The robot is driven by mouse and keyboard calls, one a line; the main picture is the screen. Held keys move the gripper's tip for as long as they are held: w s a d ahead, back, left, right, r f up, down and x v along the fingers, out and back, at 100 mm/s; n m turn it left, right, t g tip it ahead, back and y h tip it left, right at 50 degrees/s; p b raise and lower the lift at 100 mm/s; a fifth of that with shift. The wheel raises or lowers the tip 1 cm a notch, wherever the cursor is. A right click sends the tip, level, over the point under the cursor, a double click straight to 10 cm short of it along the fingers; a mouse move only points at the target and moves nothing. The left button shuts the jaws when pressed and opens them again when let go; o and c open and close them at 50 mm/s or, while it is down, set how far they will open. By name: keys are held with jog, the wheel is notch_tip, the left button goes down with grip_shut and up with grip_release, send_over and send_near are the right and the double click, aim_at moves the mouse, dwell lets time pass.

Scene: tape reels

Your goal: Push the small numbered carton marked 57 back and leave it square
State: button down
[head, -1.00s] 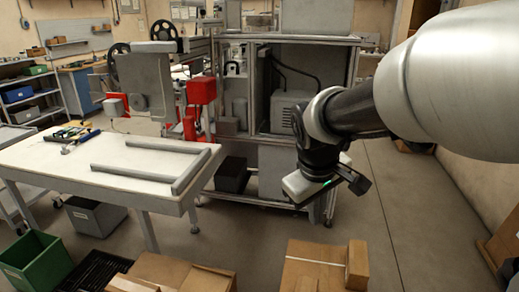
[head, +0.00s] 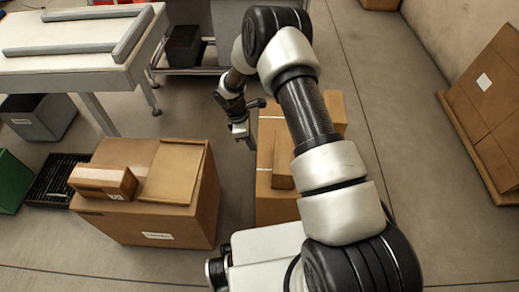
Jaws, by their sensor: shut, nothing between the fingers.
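A small brown carton (head: 104,181) with a pale label lies on top of a large carton (head: 160,225) at the left. A flat tan piece (head: 174,172) lies right of it. Another small carton (head: 282,168) stands on the taped carton (head: 268,210) at the centre, partly hidden behind my arm. I cannot read the number 57 on any of them. My gripper (head: 249,143) points down near the left edge of the taped carton, between the two stacks. Its fingers are small in view; it looks shut and empty.
A white table (head: 75,63) with grey rails stands at the back left. A black slatted crate (head: 55,180) and a green bin (head: 12,182) are on the floor at left. A tall carton (head: 490,110) on a pallet is at right. Floor right of my arm is clear.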

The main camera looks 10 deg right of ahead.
jog(key=b+x, duration=0.2)
jog(key=x, duration=0.7)
jog(key=d, duration=0.2)
jog(key=shift+s+d+r, duration=0.1)
jog(key=shift+d, duration=0.15)
jog(key=shift+s+d+b, duration=0.15)
jog(key=shift+d+b, duration=0.15)
jog(key=shift+d, duration=0.4)
jog(key=d, duration=0.5)
jog(key=s+d, duration=0.1)
jog(key=d, duration=0.5)
jog(key=s+d, duration=0.1)
jog(key=d, duration=0.5)
jog(key=shift+s, duration=0.15)
jog(key=shift+a, duration=0.1)
jog(key=a, duration=0.4)
jog(key=shift+w+a+r+b, duration=0.15)
jog(key=shift+w+r+b, duration=0.15)
jog(key=shift+w, duration=0.05)
jog(key=p+v, duration=0.2)
jog(key=v, duration=0.7)
jog(key=shift+s+r+p, duration=0.1)
jog(key=shift+r+p, duration=0.15)
jog(key=shift+p, duration=0.1)
